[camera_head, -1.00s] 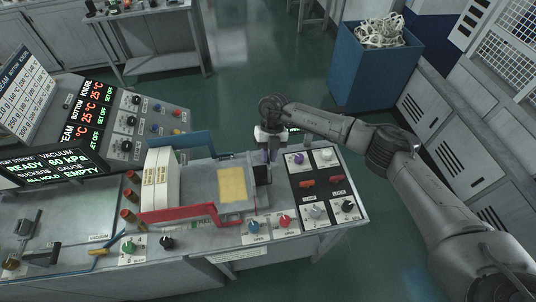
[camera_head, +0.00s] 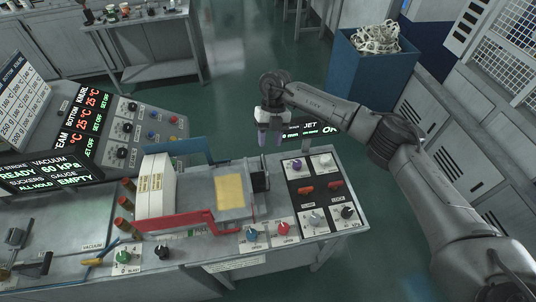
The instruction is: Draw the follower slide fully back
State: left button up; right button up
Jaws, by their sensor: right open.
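The slide unit sits on the bench with a grey bed (camera_head: 232,213) and a yellow pad (camera_head: 230,191) on it. A dark upright block (camera_head: 260,182) stands at the right end of the bed; it looks like the follower slide's end, but I cannot be sure. White upright stacked blocks (camera_head: 157,186) stand at the left end of the bed. My right gripper (camera_head: 268,138) is open and empty, pointing down, above and behind the dark block and apart from it. My left gripper is not in view.
A red guard bar (camera_head: 178,220) runs along the front of the bed and a blue panel (camera_head: 188,148) stands behind. A knob panel (camera_head: 320,190) is at the right, a small display (camera_head: 310,129) behind it. A blue bin (camera_head: 372,75) stands beyond; the floor between is clear.

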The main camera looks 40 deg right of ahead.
jog(key=v, duration=0.6)
jog(key=shift+b, duration=0.45)
jog(key=shift+r, duration=0.15)
